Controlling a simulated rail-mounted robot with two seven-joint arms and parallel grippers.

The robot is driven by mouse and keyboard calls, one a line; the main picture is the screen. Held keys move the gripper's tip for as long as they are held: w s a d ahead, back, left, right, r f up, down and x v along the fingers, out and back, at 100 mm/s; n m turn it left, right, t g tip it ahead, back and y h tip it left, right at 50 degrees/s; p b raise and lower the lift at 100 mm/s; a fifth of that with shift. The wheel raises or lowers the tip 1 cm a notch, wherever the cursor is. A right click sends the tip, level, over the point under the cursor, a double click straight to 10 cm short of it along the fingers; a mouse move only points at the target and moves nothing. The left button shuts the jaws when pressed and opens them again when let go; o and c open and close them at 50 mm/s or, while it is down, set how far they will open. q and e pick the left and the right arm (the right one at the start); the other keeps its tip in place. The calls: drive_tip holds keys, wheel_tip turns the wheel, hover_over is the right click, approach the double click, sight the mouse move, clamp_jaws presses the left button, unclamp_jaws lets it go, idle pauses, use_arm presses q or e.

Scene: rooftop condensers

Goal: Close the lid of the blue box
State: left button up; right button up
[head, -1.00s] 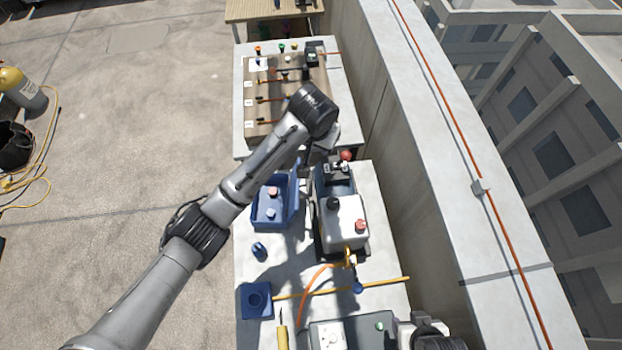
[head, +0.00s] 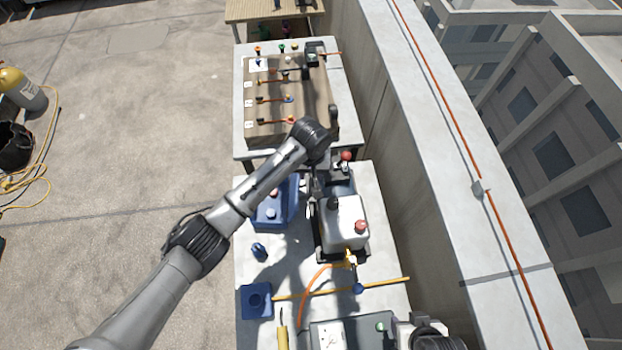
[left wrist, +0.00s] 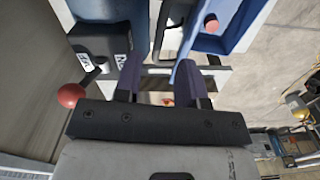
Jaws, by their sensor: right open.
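The blue box (head: 268,214) stands on the grey table with its lid (head: 292,196) raised along its right side. Red and blue pieces lie inside; my left arm covers its far part. My left gripper (head: 317,192) points down just right of the lid, between the box and the white machine. In the left wrist view, the left gripper's fingers (left wrist: 160,85) are apart, with the raised lid (left wrist: 187,65) close to the right finger; I cannot tell whether they touch. My right gripper (head: 408,330) is at the bottom edge, mostly cut off, open.
The white machine (head: 345,225) with red knobs stands close right of the box. A blue square block (head: 256,301), a small blue item (head: 259,251) and a yellow rod (head: 385,284) lie nearer. A wall runs along the right. A wooden board (head: 270,125) is on the far table.

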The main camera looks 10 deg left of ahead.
sight(311, 183)
use_arm(q)
drive_tip(key=shift+f, duration=2.65)
clamp_jaws()
